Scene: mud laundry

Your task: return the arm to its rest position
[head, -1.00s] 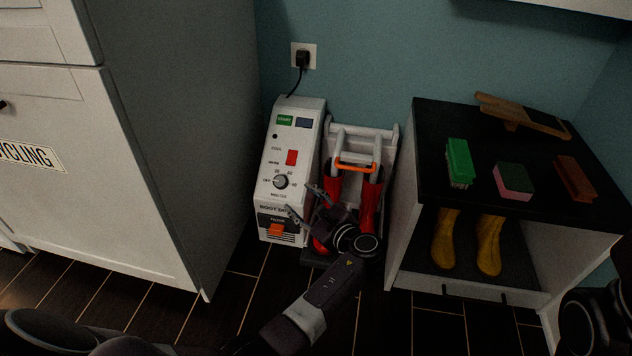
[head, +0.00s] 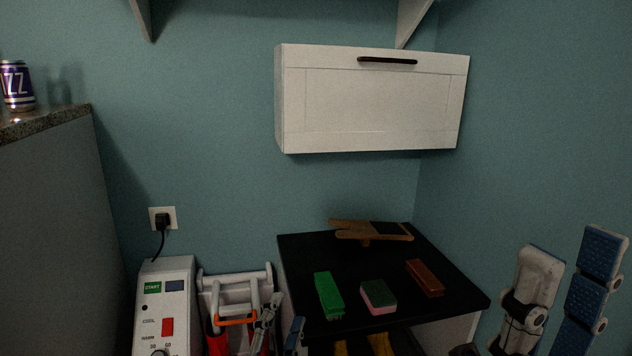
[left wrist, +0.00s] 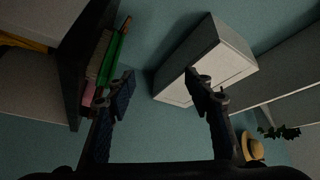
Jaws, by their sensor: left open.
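My left gripper (head: 281,327) is low in the head view, in front of the boot dryer rack and left of the black-topped bench. It points upward. In the left wrist view the left gripper (left wrist: 160,88) has its two fingers wide apart with nothing between them. My right gripper (head: 568,262) is at the lower right of the head view, close to the camera, right of the bench. Its fingers point up and stand apart with nothing between them. Most of both arms is below the head view.
A white wall cabinet (head: 375,100) hangs above the black-topped bench (head: 445,295). A green brush (head: 328,294), a pink-and-green sponge (head: 379,297), a brown brush (head: 425,278) and a wooden boot jack (head: 350,228) lie on it. The white boot dryer (head: 178,318) is left.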

